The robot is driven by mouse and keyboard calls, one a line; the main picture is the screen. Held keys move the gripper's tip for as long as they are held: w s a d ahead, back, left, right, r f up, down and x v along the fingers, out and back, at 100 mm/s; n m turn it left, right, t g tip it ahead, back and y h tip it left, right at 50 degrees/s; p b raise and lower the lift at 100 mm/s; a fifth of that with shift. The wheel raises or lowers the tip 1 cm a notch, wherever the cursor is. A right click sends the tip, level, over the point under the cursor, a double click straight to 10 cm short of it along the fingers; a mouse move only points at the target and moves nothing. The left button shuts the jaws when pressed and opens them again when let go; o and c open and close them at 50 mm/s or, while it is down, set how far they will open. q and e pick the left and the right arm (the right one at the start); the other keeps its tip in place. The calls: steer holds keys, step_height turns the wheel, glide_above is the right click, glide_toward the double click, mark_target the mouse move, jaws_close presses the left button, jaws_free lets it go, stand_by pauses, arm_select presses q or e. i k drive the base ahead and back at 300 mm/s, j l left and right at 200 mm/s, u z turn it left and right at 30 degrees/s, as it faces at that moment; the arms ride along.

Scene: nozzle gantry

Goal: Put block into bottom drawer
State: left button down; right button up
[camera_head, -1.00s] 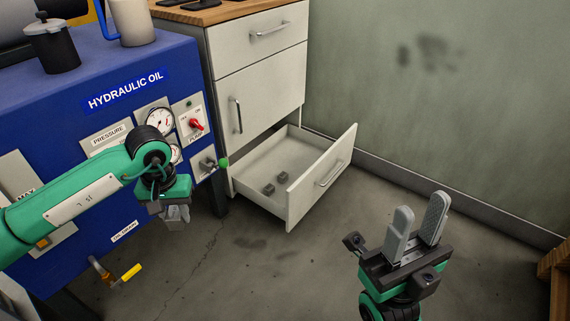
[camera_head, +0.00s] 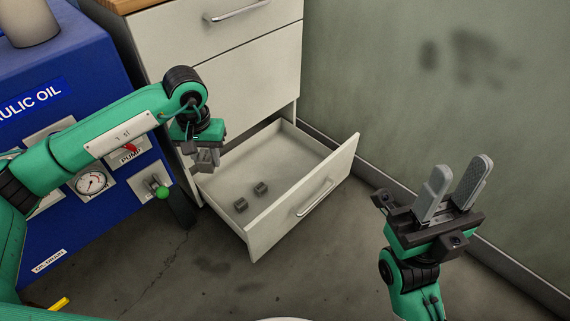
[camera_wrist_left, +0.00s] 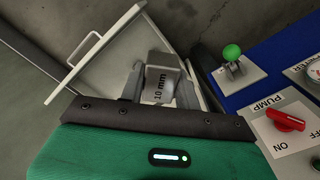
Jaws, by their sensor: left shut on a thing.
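The bottom drawer (camera_head: 292,208) of the white cabinet is pulled open. My left gripper (camera_head: 207,163) is over the drawer's left side, pointing down, and is shut on a grey block (camera_wrist_left: 158,85) marked "10 mm". In the left wrist view the held block sits between the fingers, with the drawer behind it. In the head view the held block is hard to tell from the fingers. My right gripper (camera_head: 460,168) is open and empty, fingers up, to the right of the drawer.
The blue hydraulic unit (camera_head: 75,150) stands left of the drawer; its green-knobbed lever (camera_head: 162,192) and red pump switch (camera_wrist_left: 285,120) are close to my left gripper. The wall (camera_head: 430,90) is behind on the right. The floor before the drawer is clear.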

mark_target(298, 162)
steer(key=i+l, duration=1.4)
steer(key=i, duration=0.1)
